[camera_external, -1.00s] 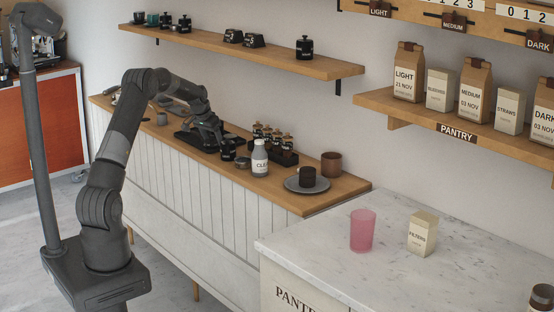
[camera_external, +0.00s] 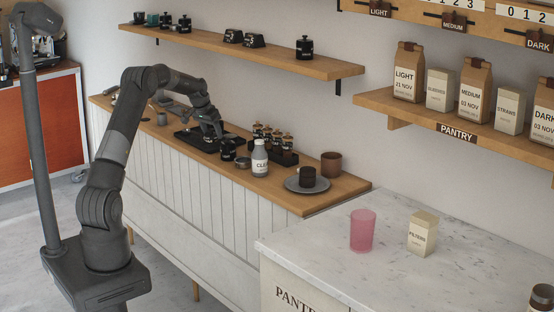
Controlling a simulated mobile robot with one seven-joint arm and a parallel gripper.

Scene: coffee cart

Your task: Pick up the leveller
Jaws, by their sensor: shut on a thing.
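My gripper (camera_external: 217,133) is over the black tray or mat (camera_external: 190,138) on the wooden counter, at the end of my bent arm. It is shut on a small dark thing, which I take to be the leveller. The dark fingers and the dark tray make its outline hard to tell, and the fingers hide much of it. A dark round piece (camera_external: 228,151) stands on the counter just below and to the right of my gripper.
A white-labelled grey bottle (camera_external: 260,160), a small metal cup (camera_external: 242,163) and a rack of several dark-topped jars (camera_external: 284,157) stand close to the right. Farther right are a grey plate (camera_external: 293,184) with a black cup and a brown cup (camera_external: 331,165). The wooden shelf (camera_external: 300,64) hangs above.

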